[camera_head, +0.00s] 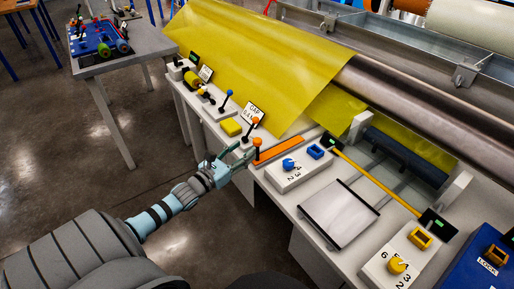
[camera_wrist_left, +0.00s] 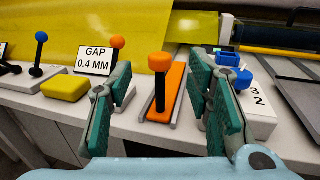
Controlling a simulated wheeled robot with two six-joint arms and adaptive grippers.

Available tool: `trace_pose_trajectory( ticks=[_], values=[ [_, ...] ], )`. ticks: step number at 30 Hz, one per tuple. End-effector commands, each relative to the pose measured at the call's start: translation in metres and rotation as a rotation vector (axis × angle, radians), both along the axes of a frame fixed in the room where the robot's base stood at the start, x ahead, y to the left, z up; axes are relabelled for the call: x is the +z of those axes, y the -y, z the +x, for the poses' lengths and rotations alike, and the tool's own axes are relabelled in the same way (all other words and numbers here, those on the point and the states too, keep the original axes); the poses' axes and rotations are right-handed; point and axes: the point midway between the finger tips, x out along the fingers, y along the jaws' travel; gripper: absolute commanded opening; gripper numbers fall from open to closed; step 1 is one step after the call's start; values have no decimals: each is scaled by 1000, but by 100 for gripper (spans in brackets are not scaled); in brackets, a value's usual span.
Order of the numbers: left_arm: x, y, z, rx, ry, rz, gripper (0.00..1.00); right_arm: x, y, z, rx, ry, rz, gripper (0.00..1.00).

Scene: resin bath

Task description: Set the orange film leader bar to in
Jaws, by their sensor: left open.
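The film leader bar (camera_wrist_left: 179,80) is a flat orange strip in a grey channel on the white bench, and it also shows in the head view (camera_head: 282,148). A black post with an orange knob (camera_wrist_left: 160,62) stands at its near end; the knob also shows in the head view (camera_head: 257,142). My left gripper (camera_wrist_left: 164,105) is open, its teal fingers one to each side of the post in the wrist view. No contact shows. In the head view my left gripper (camera_head: 247,155) is at the bar's near end. My right gripper is not in view.
Left of the bar are an orange-ball lever (camera_wrist_left: 117,44), a GAP 0.4 MM sign (camera_wrist_left: 97,59) and a yellow block (camera_wrist_left: 66,88). Close on the right is a white box with a blue knob (camera_head: 288,163). Yellow film (camera_head: 260,60) hangs behind.

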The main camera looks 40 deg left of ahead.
Motion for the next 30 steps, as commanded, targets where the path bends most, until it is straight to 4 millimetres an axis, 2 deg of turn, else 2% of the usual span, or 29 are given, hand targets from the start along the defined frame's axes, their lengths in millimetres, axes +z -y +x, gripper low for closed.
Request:
trace_pose_trajectory(
  ticks=[1, 2, 3, 12, 21, 23, 30],
  values=[
    [-12, 1, 17, 0, 9, 2, 46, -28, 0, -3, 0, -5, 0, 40],
    [-11, 0, 26, 3, 9, 3, 46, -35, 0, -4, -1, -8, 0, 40],
    [-6, 0, 32, 4, 5, 0, 46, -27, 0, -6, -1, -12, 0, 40],
    [0, 1, 74, 5, 2, -3, 46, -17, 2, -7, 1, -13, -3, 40],
    [-3, 2, 78, 2, -2, -3, 46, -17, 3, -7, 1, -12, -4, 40],
    [-3, 2, 78, 2, -2, -3, 38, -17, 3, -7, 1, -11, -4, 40],
    [-3, 2, 77, 2, -2, -3, 0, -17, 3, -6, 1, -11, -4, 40]
  ],
)
